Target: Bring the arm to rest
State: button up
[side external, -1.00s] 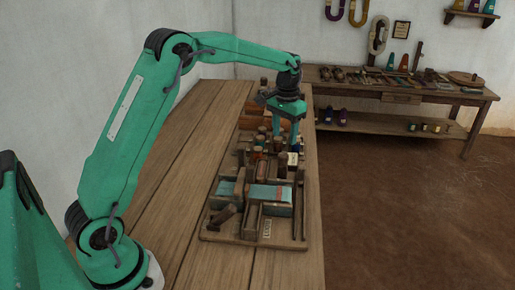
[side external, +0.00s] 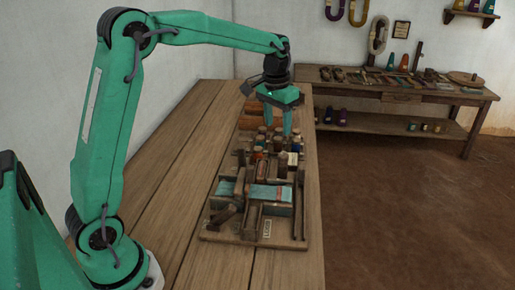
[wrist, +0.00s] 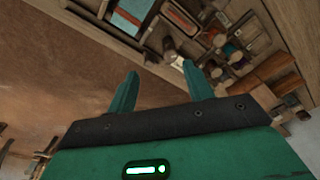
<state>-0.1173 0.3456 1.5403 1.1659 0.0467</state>
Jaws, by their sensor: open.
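My gripper (side external: 279,130) hangs with its fingers pointing down over the back part of a wooden organiser tray (side external: 224,237). Its two green fingers are apart, and I see nothing between them. In the wrist view the open fingers (wrist: 160,71) reach toward the tray's contents. The fingertips look above the corked bottles (side external: 262,140), but the exact gap is hard to tell.
The tray stands on a plank table (side external: 170,165) and has a pale blue block (side external: 270,193) in a front compartment. The planks left of the tray are bare. A second workbench (side external: 400,88) with small tools stands along the back wall.

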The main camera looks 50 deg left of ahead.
jog(key=s+d+r+t, duration=0.1)
jog(key=s+d+r, duration=0.15)
jog(key=s, duration=0.35)
jog(key=s+d+r+t, duration=0.1)
jog(key=s+r, duration=0.2)
jog(key=s, duration=0.4)
jog(key=s+d+f+t, duration=0.2)
jog(key=s, duration=1.1)
jog(key=shift+s+d+f+m+t, duration=0.15)
jog(key=shift+s+f+m+t, duration=0.15)
jog(key=shift+f+m, duration=0.1)
